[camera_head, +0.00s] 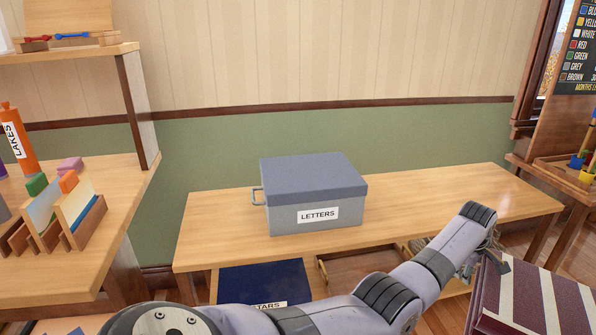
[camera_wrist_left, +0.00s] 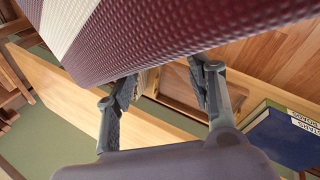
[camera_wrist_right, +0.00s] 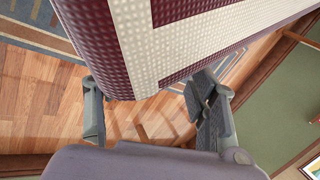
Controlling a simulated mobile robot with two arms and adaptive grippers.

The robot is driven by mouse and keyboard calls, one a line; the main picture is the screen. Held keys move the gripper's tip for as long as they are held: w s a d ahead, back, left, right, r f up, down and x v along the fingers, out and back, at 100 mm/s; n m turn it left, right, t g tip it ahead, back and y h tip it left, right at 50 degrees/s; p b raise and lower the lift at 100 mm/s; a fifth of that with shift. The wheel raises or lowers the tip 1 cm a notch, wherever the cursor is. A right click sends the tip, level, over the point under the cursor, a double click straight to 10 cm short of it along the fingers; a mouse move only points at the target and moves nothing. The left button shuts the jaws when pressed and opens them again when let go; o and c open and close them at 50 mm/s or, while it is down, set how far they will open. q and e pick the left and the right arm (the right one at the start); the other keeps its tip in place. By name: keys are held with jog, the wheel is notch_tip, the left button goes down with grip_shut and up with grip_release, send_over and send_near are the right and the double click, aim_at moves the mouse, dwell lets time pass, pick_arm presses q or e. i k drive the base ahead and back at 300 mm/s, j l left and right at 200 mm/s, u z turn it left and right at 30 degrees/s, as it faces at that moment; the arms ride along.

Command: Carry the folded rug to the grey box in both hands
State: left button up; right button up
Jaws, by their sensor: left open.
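The folded rug (camera_head: 528,302), maroon with cream stripes, shows at the lower right of the head view, cut off by the frame. The grey box (camera_head: 290,219), labelled LETTERS, stands on a wooden bench with its blue-grey lid on. My left gripper (camera_head: 494,252) is at the rug's far left edge. In the left wrist view its fingers (camera_wrist_left: 163,82) are spread, with the rug (camera_wrist_left: 180,32) close over the tips. In the right wrist view my right gripper's fingers (camera_wrist_right: 148,100) are spread beside the rug's end (camera_wrist_right: 150,45); contact is unclear.
The bench (camera_head: 215,225) has clear top on both sides of the box. A dark blue book (camera_head: 262,280) and an open wooden tray (camera_head: 350,268) lie below its front. A shelf unit (camera_head: 140,100) stands left, a board with a colour list (camera_head: 575,60) right.

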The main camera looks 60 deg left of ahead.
aim_at(309, 169)
jog(key=u, duration=0.95)
jog(key=k+j, duration=0.05)
